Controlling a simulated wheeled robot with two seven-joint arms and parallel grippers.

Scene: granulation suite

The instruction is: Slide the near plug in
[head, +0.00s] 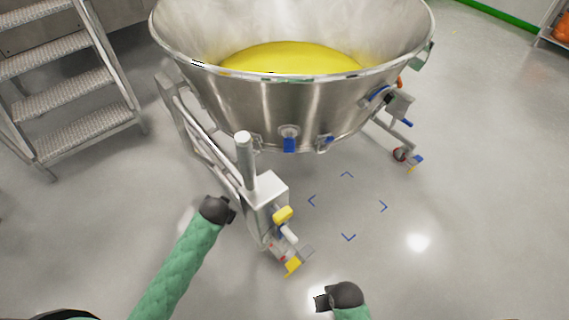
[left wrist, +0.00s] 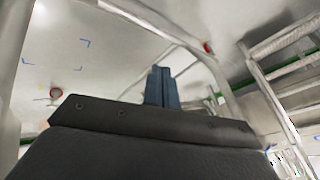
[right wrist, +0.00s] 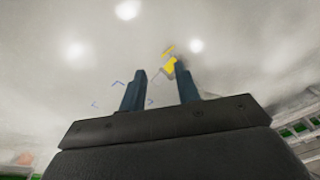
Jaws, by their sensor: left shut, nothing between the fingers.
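A steel bin (head: 290,105) holding yellow material stands on a wheeled frame. On the frame's near corner is a grey block (head: 266,200) with a yellow knob (head: 283,214) and a white cylindrical piece (head: 289,234); I cannot tell which part is the near plug. My left gripper (head: 232,212) is left of the block and apart from it; its fingers are together and empty in the left wrist view (left wrist: 160,86). My right gripper (head: 318,300) is low in the head view, right of the near caster. Its fingers are apart and empty in the right wrist view (right wrist: 160,90).
A yellow caster pedal (head: 292,267) sits below the block. Another caster (head: 401,154) with a similar block (head: 399,103) is at the far right. Metal steps (head: 75,95) stand at the left. Blue floor marks (head: 348,238) lie on clear floor at the right.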

